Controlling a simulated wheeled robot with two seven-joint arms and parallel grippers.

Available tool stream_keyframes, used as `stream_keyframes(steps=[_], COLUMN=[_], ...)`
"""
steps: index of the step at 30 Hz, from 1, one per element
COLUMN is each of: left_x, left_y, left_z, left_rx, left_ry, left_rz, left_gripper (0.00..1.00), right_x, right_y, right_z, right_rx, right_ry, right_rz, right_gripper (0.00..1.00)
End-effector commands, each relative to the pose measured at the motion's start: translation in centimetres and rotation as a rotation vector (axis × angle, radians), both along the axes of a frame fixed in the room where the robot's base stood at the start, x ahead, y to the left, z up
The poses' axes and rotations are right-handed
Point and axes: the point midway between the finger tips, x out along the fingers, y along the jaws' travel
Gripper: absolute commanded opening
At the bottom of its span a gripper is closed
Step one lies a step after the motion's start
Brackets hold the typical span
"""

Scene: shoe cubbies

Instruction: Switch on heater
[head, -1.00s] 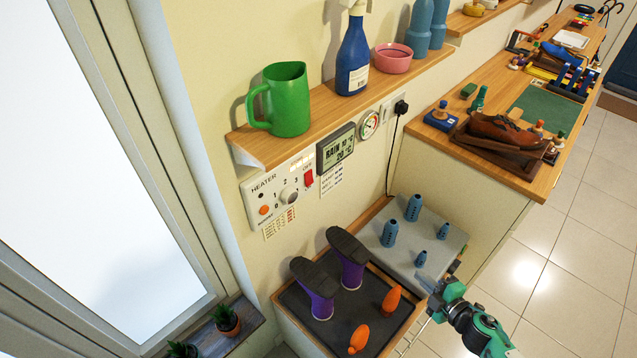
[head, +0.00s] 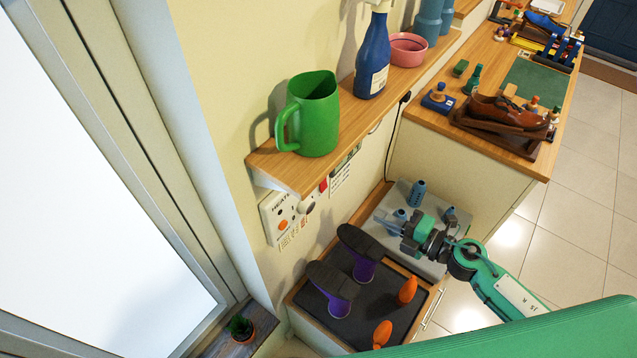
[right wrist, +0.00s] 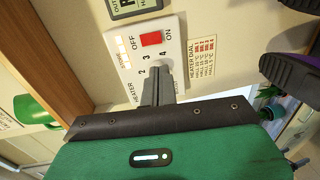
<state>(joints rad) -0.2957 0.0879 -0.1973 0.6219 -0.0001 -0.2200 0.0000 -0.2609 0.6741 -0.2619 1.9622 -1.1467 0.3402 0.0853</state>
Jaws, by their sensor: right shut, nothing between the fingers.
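The white heater panel (head: 270,212) is on the wall under the shelf, which hides its upper part in the head view. Its red switch (head: 323,186), grey dial (head: 307,207) and orange button (head: 283,225) show. In the right wrist view the panel (right wrist: 180,72) has the red switch (right wrist: 151,38) between OFF and ON labels; I cannot tell which way it is rocked. My right gripper (head: 382,222) is shut and empty, above the grey mat, pointing left towards the wall. Its closed fingers (right wrist: 160,75) overlap the dial area in the wrist view, hiding the dial. My left gripper is out of view.
A wooden shelf (head: 345,143) juts out above the heater, bearing a green jug (head: 315,115), a blue spray bottle (head: 373,60) and a pink bowl (head: 408,49). Purple boots (head: 340,308) stand below on a dark tray, with orange pieces (head: 383,334).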

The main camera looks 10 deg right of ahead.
Motion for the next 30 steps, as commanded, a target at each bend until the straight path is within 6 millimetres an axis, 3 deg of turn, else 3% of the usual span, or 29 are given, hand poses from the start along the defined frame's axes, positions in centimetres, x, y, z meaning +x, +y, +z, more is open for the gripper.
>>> stream_keyframes(steps=[17,30], left_x=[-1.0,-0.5], left_y=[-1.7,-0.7], left_z=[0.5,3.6], left_rx=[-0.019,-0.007], left_ry=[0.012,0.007], left_rz=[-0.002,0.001], left_gripper=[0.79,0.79], right_x=[0.7,6.1], right_y=[0.6,6.1], right_z=[0.1,-0.7], right_rx=[-0.001,0.002], right_ry=[-0.002,-0.001], right_rz=[0.000,0.000], right_gripper=[0.00,0.00])
